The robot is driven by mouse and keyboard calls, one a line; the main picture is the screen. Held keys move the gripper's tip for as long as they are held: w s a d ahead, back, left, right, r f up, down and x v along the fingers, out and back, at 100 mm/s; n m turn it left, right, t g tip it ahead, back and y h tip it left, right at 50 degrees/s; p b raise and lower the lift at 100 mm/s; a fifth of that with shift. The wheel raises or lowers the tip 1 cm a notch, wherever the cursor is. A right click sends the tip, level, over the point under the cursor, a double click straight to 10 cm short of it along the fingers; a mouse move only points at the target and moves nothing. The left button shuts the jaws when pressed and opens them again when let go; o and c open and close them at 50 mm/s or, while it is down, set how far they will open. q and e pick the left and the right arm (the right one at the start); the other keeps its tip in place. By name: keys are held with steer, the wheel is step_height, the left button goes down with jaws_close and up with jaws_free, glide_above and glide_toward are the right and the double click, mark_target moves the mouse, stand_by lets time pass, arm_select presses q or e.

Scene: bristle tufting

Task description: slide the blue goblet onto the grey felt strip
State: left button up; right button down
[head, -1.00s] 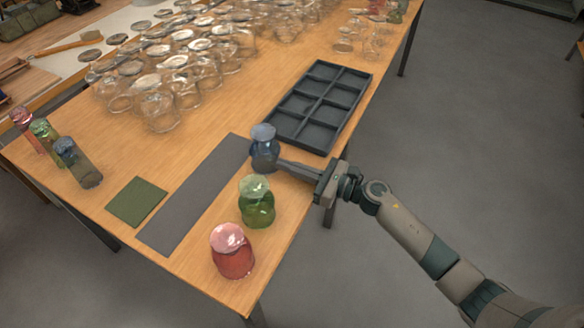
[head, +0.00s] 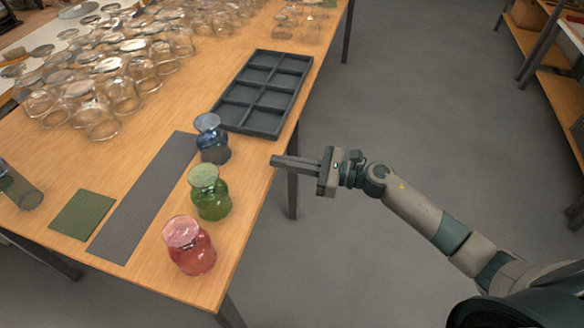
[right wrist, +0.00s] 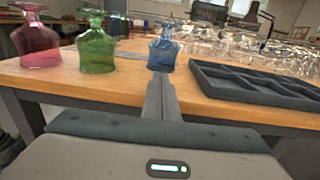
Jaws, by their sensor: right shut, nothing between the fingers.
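The blue goblet (head: 213,140) stands upright on the table beside the far right corner of the grey felt strip (head: 137,207). I cannot tell whether its base touches the strip's edge. My right gripper (head: 274,160) is shut and empty, to the right of the blue goblet at the table's right edge, with a clear gap between them. In the right wrist view the blue goblet (right wrist: 163,52) stands straight beyond the fingertips (right wrist: 161,80). My left gripper is out of view.
A green goblet (head: 210,194) and a red goblet (head: 189,246) stand nearer, right of the strip. A dark compartment tray (head: 233,127) lies behind the blue goblet. A green felt square (head: 83,215) lies left of the strip. Many clear glasses (head: 100,122) stand at back left.

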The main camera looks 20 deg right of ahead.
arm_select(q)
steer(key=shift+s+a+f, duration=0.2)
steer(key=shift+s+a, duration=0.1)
arm_select(e)
steer(key=shift+v, duration=1.1)
